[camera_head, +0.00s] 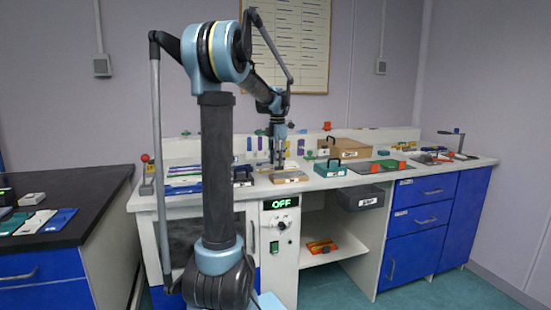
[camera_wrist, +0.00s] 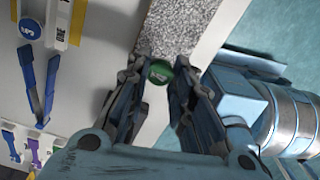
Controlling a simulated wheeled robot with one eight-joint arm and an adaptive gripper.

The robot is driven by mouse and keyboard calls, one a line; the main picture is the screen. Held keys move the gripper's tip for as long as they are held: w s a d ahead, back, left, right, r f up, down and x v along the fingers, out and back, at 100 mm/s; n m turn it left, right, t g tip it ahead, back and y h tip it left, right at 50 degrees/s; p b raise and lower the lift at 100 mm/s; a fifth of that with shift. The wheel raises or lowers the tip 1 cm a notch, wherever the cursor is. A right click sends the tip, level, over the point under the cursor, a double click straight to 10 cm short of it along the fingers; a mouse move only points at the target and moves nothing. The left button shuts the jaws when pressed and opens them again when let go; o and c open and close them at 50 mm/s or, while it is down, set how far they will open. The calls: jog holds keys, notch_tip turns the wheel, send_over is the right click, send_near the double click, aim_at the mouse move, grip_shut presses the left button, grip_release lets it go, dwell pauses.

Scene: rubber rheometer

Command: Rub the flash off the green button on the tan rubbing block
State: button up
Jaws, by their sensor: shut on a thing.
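The green button (camera_wrist: 159,72) is a small round disc between my two fingertips in the wrist view, with a pale mark on its face. My gripper (camera_wrist: 162,66) is shut on it. The rubbing block (camera_wrist: 192,22) shows a grey, speckled rough top just beyond the fingertips. I cannot tell whether the button touches it. In the head view my gripper (camera_head: 278,163) points down over the tan block (camera_head: 290,178) near the front of the bench. The button is too small to make out there, and any flash on its rim cannot be made out.
A teal box with a handle (camera_head: 330,168) stands right of the block. A cardboard box (camera_head: 345,149) is behind. Blue tweezers (camera_wrist: 40,88) lie left in the wrist view. A dark bin (camera_head: 360,198) hangs below the top.

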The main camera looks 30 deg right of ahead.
aim_at(277, 175)
jog(key=shift+f, duration=1.85)
jog(key=shift+f, duration=0.5)
dwell(0.7)
jog(key=o, duration=1)
jog(key=shift+o, duration=0.2)
jog(key=shift+r, duration=0.25)
jog(key=shift+c, duration=0.2)
grip_shut()
